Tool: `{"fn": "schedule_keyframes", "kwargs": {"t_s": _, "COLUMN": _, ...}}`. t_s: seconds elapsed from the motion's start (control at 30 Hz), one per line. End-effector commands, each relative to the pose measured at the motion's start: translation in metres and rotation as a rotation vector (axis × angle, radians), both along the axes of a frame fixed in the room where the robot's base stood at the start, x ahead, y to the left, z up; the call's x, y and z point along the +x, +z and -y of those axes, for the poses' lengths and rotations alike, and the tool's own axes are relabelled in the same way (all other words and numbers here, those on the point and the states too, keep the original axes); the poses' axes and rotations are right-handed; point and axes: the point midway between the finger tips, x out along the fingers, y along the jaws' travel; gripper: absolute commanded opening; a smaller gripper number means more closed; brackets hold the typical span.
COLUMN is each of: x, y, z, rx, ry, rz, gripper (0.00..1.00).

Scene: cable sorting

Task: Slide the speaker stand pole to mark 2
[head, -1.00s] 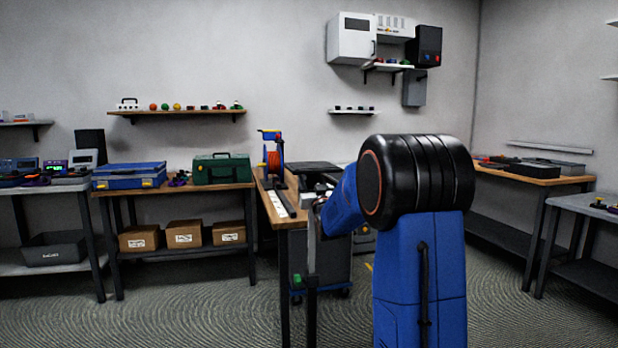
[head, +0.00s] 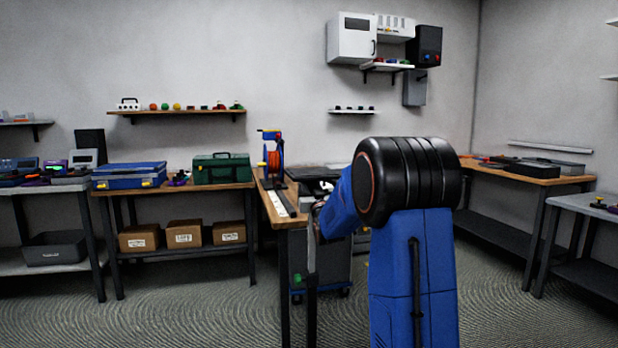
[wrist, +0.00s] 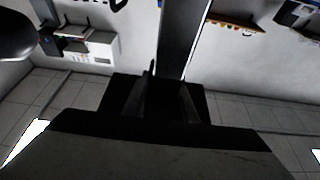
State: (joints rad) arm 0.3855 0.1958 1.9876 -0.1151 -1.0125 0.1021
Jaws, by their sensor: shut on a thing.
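The speaker stand pole (head: 311,252) stands upright left of my blue arm in the head view. Its upper part is grey and its lower part is dark, with a green knob (head: 297,278) where they meet. My gripper (wrist: 165,92) is shut on the pole, which shows as a long grey bar (wrist: 183,40) running up from the fingers in the wrist view. In the head view the gripper is mostly hidden by my arm near the pole's top. I cannot make out any numbered marks on the pole.
A wooden bench (head: 270,205) with an orange cable reel (head: 274,162) stands close behind and left of the pole. A grey wheeled cabinet (head: 335,270) is behind it. Another bench (head: 530,178) stands to the right. Patterned floor is clear at left front.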

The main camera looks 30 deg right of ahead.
Motion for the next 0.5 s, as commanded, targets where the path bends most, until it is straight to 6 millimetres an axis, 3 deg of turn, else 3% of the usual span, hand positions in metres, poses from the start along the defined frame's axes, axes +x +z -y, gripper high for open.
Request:
{"fn": "schedule_keyframes", "kwargs": {"t_s": 0.03, "x": 0.001, "y": -0.019, "z": 0.000, "rx": 0.004, "ry": -0.001, "rz": -0.008, "gripper": 0.00}}
{"fn": "schedule_keyframes", "kwargs": {"t_s": 0.2, "x": 0.001, "y": -0.069, "z": 0.001, "rx": 0.003, "ry": -0.001, "rz": -0.009, "gripper": 0.00}}
{"fn": "schedule_keyframes", "kwargs": {"t_s": 0.3, "x": 0.001, "y": -0.092, "z": 0.000, "rx": 0.003, "ry": -0.001, "rz": -0.009, "gripper": 0.00}}
{"fn": "schedule_keyframes", "kwargs": {"t_s": 0.5, "x": 0.000, "y": -0.116, "z": 0.000, "rx": 0.002, "ry": 0.000, "rz": -0.006, "gripper": 0.00}}
